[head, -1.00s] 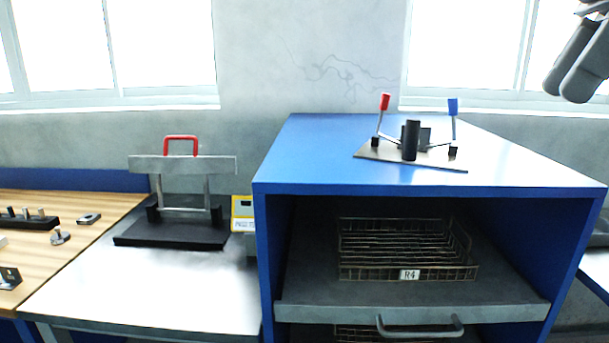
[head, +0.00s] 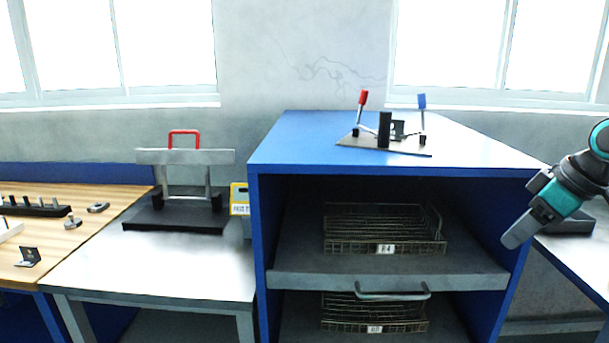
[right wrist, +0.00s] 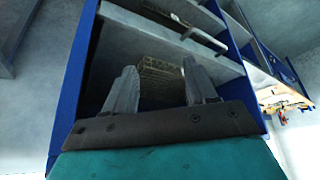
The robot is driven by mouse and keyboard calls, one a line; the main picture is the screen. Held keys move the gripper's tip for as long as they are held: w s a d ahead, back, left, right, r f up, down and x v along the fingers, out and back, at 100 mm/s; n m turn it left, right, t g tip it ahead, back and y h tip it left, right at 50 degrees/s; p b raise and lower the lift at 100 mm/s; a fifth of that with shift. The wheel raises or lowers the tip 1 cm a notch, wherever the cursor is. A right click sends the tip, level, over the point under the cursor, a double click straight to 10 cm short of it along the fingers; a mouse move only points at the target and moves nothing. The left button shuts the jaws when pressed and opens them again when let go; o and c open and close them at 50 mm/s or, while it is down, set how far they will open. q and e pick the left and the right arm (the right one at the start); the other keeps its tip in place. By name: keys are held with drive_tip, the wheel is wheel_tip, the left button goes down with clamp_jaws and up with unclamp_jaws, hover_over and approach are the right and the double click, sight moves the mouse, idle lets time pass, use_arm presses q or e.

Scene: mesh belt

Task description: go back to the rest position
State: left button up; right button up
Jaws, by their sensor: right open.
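My right gripper (head: 518,232) is at the right of the head view, beside the right side of the blue cabinet (head: 258,215) and apart from it. In the right wrist view its two fingers (right wrist: 160,88) are spread with nothing between them. Beyond them the cabinet's shelves and a wire basket (right wrist: 160,70) show. My left gripper is not in the head view.
Wire baskets stand on the cabinet's upper shelf (head: 290,281) and below it. A plate with red and blue levers (head: 385,142) is on top. A red-handled fixture (head: 184,157) stands on the grey table left (head: 160,270). Another table is at right.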

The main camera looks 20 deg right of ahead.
drive_tip(key=s+a+f+m+t+h, duration=0.1)
drive_tip(key=s+a+f, duration=0.15)
drive_tip(key=f, duration=1.25)
drive_tip(key=s+a+f+m, duration=0.1)
drive_tip(key=s+a+f, duration=0.15)
drive_tip(key=f, duration=1.15)
drive_tip(key=s+a+f+t, duration=0.2)
drive_tip(key=s+a+f, duration=0.2)
drive_tip(key=a+f, duration=0.6)
drive_tip(key=s+a+r+t, duration=0.1)
drive_tip(key=a, duration=0.7)
drive_tip(key=s+a+r+t+y, duration=0.1)
drive_tip(key=a+r, duration=0.1)
drive_tip(key=a, duration=0.6)
drive_tip(key=shift+s+t, duration=0.3)
drive_tip(key=shift+t, duration=0.1)
